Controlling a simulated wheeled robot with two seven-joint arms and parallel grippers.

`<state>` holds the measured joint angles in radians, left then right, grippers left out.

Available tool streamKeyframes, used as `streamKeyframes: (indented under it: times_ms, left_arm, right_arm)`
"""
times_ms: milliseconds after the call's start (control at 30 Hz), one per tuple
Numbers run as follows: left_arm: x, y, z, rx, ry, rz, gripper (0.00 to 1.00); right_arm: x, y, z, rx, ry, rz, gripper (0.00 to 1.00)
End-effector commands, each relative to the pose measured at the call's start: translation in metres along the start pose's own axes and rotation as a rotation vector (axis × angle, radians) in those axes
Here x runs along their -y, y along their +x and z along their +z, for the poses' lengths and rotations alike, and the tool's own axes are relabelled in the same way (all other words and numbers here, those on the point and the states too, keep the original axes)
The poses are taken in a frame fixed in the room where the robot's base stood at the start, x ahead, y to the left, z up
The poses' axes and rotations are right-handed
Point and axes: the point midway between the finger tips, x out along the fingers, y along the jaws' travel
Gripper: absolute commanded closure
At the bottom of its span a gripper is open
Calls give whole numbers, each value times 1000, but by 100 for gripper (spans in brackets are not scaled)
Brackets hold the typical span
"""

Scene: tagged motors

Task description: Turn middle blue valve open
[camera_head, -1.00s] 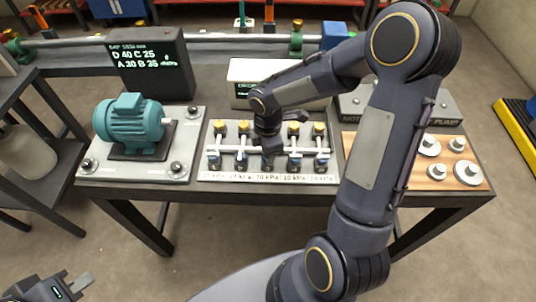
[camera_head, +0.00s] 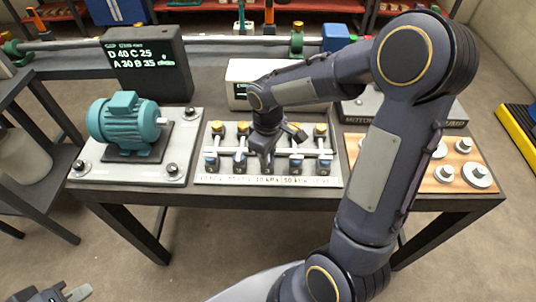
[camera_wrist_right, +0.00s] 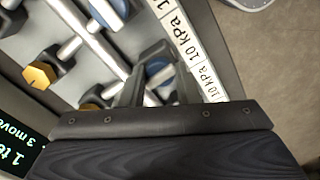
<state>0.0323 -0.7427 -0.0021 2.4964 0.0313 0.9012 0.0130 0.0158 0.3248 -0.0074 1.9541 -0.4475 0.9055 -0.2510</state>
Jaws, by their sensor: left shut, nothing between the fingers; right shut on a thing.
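The valve panel (camera_head: 334,176) is a light plate with white pipes, several yellow-topped fittings at the back and a front row of blue valves, such as the one at the left end (camera_head: 211,160). My right gripper (camera_head: 267,166) points down over the middle of that row and hides the middle valve in the head view. In the right wrist view the gripper (camera_wrist_right: 157,92) is shut on a blue valve (camera_wrist_right: 157,67), which shows partly between and beyond the fingers. My left gripper (camera_head: 78,293) is shut and empty at the bottom left, away from the table.
A teal motor (camera_head: 124,122) stands on a grey plate left of the panel. A dark display box (camera_head: 148,65) and a white display box (camera_head: 245,72) stand behind. A wooden board (camera_head: 430,182) with metal discs lies to the right. Pressure labels (camera_head: 230,180) run along the panel's front.

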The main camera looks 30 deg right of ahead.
Motion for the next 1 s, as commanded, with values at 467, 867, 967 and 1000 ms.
streamKeyframes:
  times_ms: [467,867,967,1000]
  left_arm:
    - [1,3,2,0,0,0,100]
    - [1,3,1,0,0,0,100]
    - [1,3,2,0,0,0,100]
    - [1,3,2,0,0,0,100]
  right_arm:
    - [-1,-1,0,-2,100,2,94]
    - [-1,-1,0,-2,101,1,60]
    - [0,-1,0,-2,100,1,50]
    - [0,-1,0,-1,100,1,50]
